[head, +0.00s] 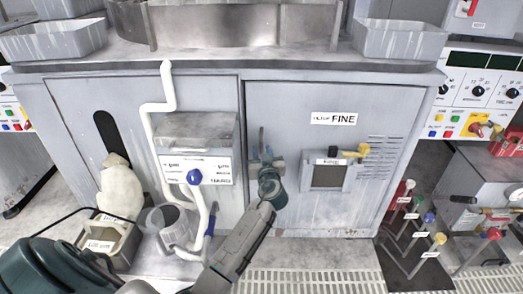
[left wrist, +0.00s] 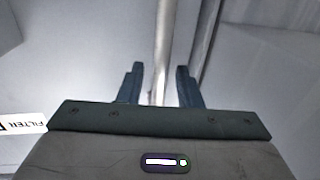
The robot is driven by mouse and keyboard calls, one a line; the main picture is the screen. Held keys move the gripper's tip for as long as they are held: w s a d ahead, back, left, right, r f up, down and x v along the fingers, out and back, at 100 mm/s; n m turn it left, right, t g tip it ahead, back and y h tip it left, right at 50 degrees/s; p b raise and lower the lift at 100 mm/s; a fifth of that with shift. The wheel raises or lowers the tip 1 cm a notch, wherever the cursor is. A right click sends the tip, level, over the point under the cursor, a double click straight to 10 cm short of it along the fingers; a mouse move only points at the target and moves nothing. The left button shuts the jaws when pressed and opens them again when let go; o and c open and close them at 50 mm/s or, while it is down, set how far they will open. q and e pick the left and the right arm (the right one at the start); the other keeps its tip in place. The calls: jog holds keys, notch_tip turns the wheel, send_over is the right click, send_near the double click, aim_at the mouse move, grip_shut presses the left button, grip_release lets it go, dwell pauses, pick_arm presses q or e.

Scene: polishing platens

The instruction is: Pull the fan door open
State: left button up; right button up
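A grey cabinet door (head: 290,110) with a label ending in "FINE" fills the right of the cabinet front. No label that I can read says fan. A thin upright bar (head: 261,138), seemingly its handle, is near the door's left edge. My left gripper (head: 264,158) is at this bar. In the left wrist view the gripper (left wrist: 160,78) is open, with the pale bar (left wrist: 161,60) between its fingers and a gap on each side. How deep the bar sits between them I cannot tell. My right gripper is out of view.
A small windowed unit (head: 327,175) with a yellow handle (head: 354,151) is on the door. Left of it are a control box (head: 197,150) with a blue knob and a white pipe (head: 167,85). Colored-knob levers (head: 410,215) stand right. A floor grating (head: 310,280) lies in front.

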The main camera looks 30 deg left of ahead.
pick_arm(q)
jog(key=shift+x, duration=0.8)
jog(key=shift+s, duration=0.1)
grip_shut()
